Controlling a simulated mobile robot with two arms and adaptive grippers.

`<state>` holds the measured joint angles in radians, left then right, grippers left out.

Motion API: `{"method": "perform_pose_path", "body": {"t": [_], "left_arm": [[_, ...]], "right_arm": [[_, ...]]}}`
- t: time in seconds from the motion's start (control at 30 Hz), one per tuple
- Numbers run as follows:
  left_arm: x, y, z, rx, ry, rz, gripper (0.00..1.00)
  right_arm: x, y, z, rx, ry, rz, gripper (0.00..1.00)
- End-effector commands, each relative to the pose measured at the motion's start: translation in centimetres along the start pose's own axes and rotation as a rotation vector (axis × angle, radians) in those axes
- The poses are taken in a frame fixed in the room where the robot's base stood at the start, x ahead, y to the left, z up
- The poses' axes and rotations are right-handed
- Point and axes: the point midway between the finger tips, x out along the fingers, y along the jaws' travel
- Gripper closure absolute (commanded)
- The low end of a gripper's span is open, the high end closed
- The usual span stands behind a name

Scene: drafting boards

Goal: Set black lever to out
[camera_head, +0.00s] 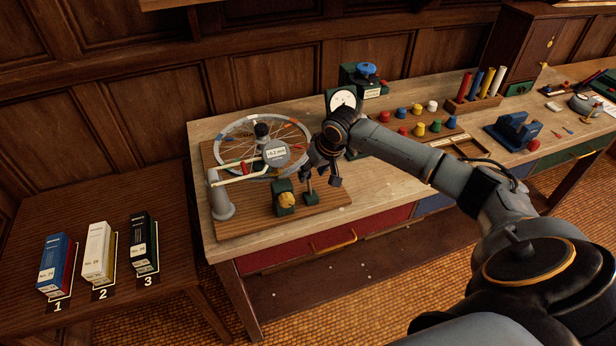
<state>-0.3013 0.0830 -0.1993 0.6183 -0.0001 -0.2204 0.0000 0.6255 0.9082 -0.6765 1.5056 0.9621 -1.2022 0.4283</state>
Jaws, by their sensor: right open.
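A wheel stand on a wooden board (240,222) holds a spoked wheel (222,133) with coloured marks on its rim and a round gauge (276,153) reading about +0.2 mm. In front of the wheel is a green block with a yellow knob (286,200). To its right is a small green base (311,199) with a dark upright piece, which may be the black lever; its top is hidden by my gripper. My right gripper (322,176) is open, just above this base, fingers pointing down. I cannot tell whether it touches the lever. My left gripper is not in view.
The workbench (375,187) also holds coloured pegs (420,128), a rack of coloured tubes (473,92) and a blue holder (513,130). A dark side table (120,240) at left carries three numbered boxes. My right arm crosses over the bench's right part.

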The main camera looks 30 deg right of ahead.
Motion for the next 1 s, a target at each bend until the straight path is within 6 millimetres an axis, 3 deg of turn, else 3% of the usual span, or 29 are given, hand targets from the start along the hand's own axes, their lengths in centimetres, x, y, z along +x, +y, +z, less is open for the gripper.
{"method": "perform_pose_path", "body": {"t": [0.13, 0.3, 0.73, 0.93, 1.0], "left_arm": [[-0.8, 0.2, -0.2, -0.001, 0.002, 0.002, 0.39], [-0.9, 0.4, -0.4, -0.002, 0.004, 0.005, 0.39], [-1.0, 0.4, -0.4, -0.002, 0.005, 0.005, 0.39], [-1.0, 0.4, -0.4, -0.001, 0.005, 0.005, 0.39], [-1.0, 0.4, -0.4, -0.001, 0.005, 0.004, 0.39]], "right_arm": [[2.7, -0.1, 0.0, 0.001, -0.003, 0.0, 0.53], [4.6, 0.0, 0.0, 0.001, -0.001, -0.001, 0.53], [5.5, 0.0, 0.0, -0.001, 0.0, 0.0, 0.53], [5.4, 0.0, 0.0, -0.001, 0.0, 0.0, 0.94], [5.4, 0.0, 0.0, 0.0, 0.0, 0.0, 1.0]]}}
